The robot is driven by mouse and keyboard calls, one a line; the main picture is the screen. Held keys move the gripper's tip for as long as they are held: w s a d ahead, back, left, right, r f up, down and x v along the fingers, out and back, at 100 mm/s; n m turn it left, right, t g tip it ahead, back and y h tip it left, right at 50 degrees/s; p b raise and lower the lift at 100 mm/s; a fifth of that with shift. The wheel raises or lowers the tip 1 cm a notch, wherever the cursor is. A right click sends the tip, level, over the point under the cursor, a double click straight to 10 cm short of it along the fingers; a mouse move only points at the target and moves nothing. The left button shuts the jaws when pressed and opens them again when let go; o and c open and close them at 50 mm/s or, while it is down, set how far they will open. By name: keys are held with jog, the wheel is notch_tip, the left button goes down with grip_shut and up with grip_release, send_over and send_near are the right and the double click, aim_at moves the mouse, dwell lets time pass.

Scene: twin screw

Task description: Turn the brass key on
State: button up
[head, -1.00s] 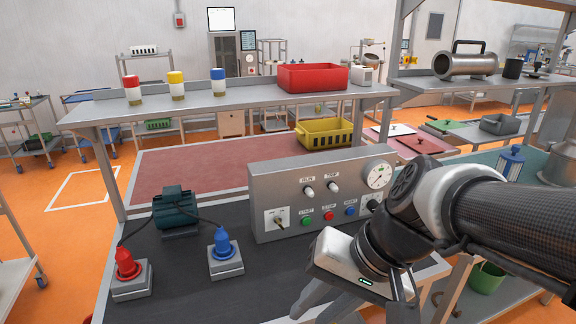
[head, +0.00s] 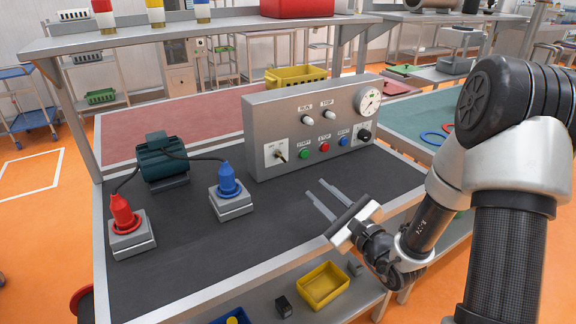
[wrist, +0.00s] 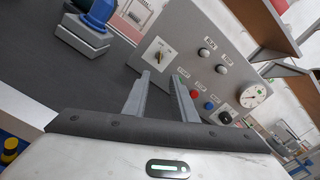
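The brass key (head: 281,155) sits in a white switch plate (head: 276,152) at the lower left of the grey control panel's front. In the wrist view the key (wrist: 159,54) shows just beyond my fingertips, slightly left of the middle. My gripper (head: 321,193) is open and empty above the dark bench mat, in front of the panel and to the right of the key. Its two fingers are spread apart in the wrist view (wrist: 162,78) and point toward the panel. Nothing is between them.
The panel (head: 262,115) also bears green (head: 304,154), red (head: 325,147) and blue (head: 343,141) buttons, knobs and a gauge (head: 368,101). A blue plug (head: 228,179), a red plug (head: 123,213) and a green motor (head: 163,158) stand left. The mat between is clear.

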aim_at(283, 159)
jog(key=x, duration=1.7)
jog(key=shift+a, duration=0.15)
jog(key=shift+c, duration=0.4)
grip_shut()
